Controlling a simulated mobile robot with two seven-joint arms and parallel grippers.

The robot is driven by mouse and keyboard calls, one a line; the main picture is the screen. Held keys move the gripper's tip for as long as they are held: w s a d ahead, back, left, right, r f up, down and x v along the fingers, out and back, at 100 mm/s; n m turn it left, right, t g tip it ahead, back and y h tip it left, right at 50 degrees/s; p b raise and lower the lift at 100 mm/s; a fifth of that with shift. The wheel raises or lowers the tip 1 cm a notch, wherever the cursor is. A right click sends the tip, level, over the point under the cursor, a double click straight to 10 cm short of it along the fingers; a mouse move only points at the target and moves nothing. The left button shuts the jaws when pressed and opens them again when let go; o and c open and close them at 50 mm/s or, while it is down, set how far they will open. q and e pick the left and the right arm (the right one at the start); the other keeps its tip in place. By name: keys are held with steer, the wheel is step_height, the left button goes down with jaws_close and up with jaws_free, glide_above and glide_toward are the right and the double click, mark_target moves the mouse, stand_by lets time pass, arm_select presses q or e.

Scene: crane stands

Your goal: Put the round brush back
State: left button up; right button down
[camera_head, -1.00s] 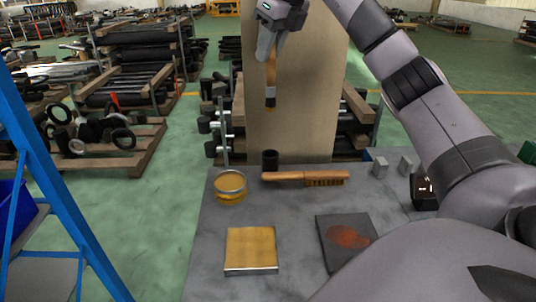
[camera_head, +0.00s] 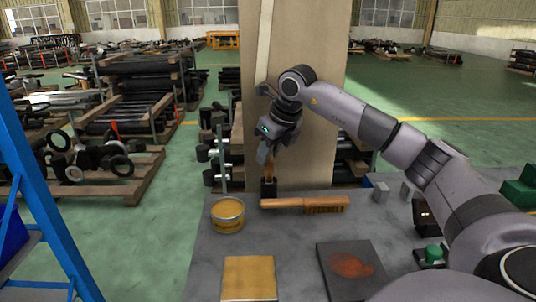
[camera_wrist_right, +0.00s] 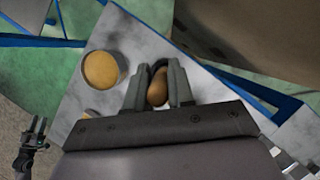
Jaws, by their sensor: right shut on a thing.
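My right gripper (camera_head: 267,154) is shut on the round brush (camera_head: 269,168), gripping its wooden handle, and holds it nearly upright. The handle's rounded end (camera_wrist_right: 157,88) shows between the fingers in the right wrist view.
A yellow block (camera_head: 249,278) and a dark plate with a rusty patch (camera_head: 350,266) lie nearer. A tall board (camera_head: 300,90) rises behind.

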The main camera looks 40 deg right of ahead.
steer(key=shift+f, duration=0.2)
steer(key=shift+f, duration=0.15)
steer(key=c, duration=1)
jaws_free()
